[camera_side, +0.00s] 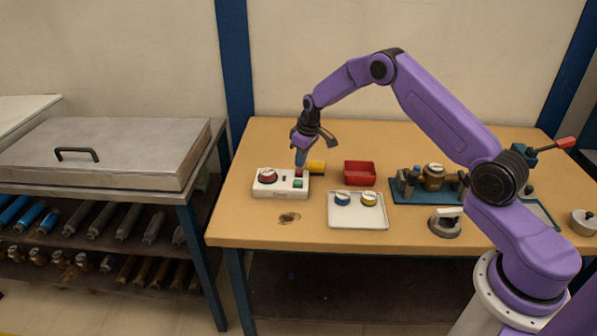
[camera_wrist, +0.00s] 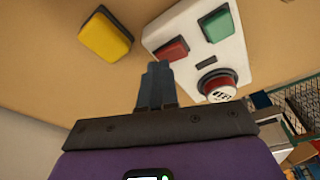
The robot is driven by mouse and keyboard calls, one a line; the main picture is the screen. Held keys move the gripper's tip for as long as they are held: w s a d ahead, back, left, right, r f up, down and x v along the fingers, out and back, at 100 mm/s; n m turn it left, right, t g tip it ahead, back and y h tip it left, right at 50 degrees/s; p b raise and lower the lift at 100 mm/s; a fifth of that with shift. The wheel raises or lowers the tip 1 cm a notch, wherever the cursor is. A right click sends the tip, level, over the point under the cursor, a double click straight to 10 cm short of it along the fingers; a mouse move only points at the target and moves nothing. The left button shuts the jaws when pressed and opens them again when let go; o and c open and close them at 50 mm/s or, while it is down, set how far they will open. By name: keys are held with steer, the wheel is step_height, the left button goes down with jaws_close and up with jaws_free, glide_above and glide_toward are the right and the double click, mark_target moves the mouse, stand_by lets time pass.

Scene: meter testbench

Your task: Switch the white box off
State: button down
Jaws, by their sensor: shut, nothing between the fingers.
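The white box (camera_side: 272,192) lies at the left part of the table. In the side view it carries a red and white round knob (camera_side: 267,175), a small black part, a red button and a green button (camera_side: 298,183). In the wrist view the white box (camera_wrist: 236,62) shows the red button (camera_wrist: 171,49), the green button (camera_wrist: 215,25), a dark slot (camera_wrist: 206,65) and the round red and white knob (camera_wrist: 218,86). My gripper (camera_side: 300,163) is shut and empty, pointing down over the box's right end by the red button. Its fingertips (camera_wrist: 157,68) appear just short of the red button; contact cannot be told.
A yellow block (camera_side: 316,167) sits close behind the box, also in the wrist view (camera_wrist: 104,37). A red tray (camera_side: 360,173), a white tray (camera_side: 346,222) with two round parts, and a blue fixture (camera_side: 405,198) stand to the right. The table's front left is mostly clear.

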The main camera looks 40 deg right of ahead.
steer(key=shift+r, duration=2.7)
steer(key=shift+a+r, duration=0.1)
steer(key=shift+a, duration=0.1)
steer(key=s+a+r+n+g, duration=0.1)
steer(key=s+a+r+n, duration=0.1)
steer(key=s+a+r, duration=0.5)
steer(key=s+a+r+n, duration=0.2)
steer(key=s+a+r, duration=0.2)
steer(key=s+a, duration=0.7)
steer(key=s+d+r+n, duration=0.1)
steer(key=s+d+n, duration=0.1)
steer(key=s, duration=1.3)
steer(key=s+d+r+n, duration=0.1)
steer(key=s+d, duration=0.4)
steer(key=s, duration=1)
steer(key=shift+n+g, duration=0.4)
steer(key=shift+n, duration=0.4)
